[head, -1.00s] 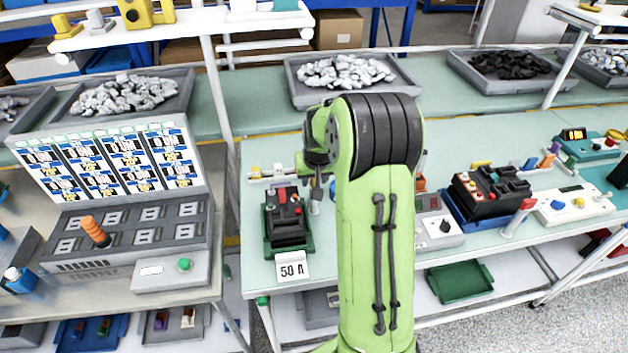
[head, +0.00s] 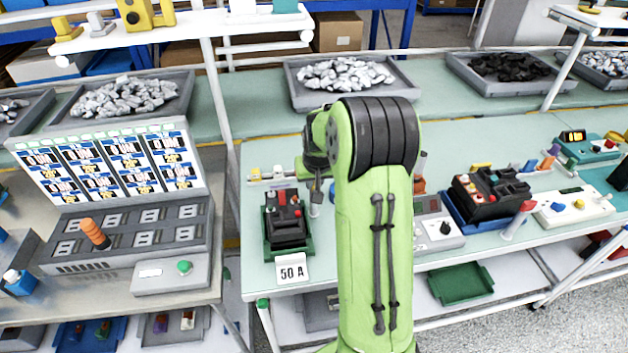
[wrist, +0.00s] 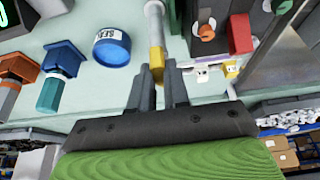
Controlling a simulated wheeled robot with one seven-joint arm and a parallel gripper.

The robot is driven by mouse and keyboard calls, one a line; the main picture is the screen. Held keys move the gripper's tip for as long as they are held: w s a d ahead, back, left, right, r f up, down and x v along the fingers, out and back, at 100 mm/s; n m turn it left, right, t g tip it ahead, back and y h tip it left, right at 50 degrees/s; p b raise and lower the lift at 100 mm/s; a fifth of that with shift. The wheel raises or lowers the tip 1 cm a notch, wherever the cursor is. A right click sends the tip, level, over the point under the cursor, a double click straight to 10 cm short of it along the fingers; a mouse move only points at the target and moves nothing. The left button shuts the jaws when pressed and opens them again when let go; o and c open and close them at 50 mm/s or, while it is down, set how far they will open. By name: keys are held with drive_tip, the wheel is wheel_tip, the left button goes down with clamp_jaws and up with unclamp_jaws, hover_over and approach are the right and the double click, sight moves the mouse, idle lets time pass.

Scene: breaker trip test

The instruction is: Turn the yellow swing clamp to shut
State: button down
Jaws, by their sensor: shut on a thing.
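The yellow swing clamp (wrist: 157,56) shows in the wrist view as a pale bar with a yellow end. My gripper (wrist: 159,72) has its two dark fingers on either side of that yellow end, shut on it. In the head view, my gripper (head: 317,190) is at the right side of the black breaker (head: 286,222), which sits in a green holder. My green arm hides part of the area right of it, and the clamp is hard to make out there.
A "50 A" card (head: 292,270) stands at the bench's front edge. A grey meter box (head: 440,228) is right of my arm. A blue round piece (wrist: 112,46) lies near my fingers in the wrist view. A slot panel (head: 130,235) with an orange handle stands at left.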

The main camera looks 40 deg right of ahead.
drive_tip(key=shift+s+f+n, duration=0.1)
drive_tip(key=shift+f+n, duration=0.05)
drive_tip(key=shift+n, duration=0.15)
drive_tip(key=n+y, duration=0.1)
drive_tip(key=n, duration=0.2)
drive_tip(key=shift+s+d+n+y, duration=0.1)
drive_tip(key=shift+n+y, duration=0.3)
drive_tip(key=n+y, duration=0.1)
drive_tip(key=n, duration=0.3)
drive_tip(key=shift+d+n+y, duration=0.1)
drive_tip(key=shift+n+y, duration=0.2)
drive_tip(key=shift+y, duration=0.1)
drive_tip(key=n+p, duration=0.1)
drive_tip(key=n, duration=0.1)
drive_tip(key=n+g+y+p, duration=0.1)
drive_tip(key=n, duration=0.2)
drive_tip(key=shift+d+y, duration=0.1)
drive_tip(key=shift+y, duration=0.2)
drive_tip(key=shift+n+g+y+p, duration=0.4)
drive_tip(key=shift+n+g+p, duration=0.4)
drive_tip(key=shift+n, duration=1)
drive_tip(key=shift+f, duration=0.15)
drive_tip(key=c, duration=1.2)
unclamp_jaws()
drive_tip(key=shift+o, duration=0.5)
drive_tip(key=shift+w+d, duration=0.1)
drive_tip(key=shift+w, duration=0.2)
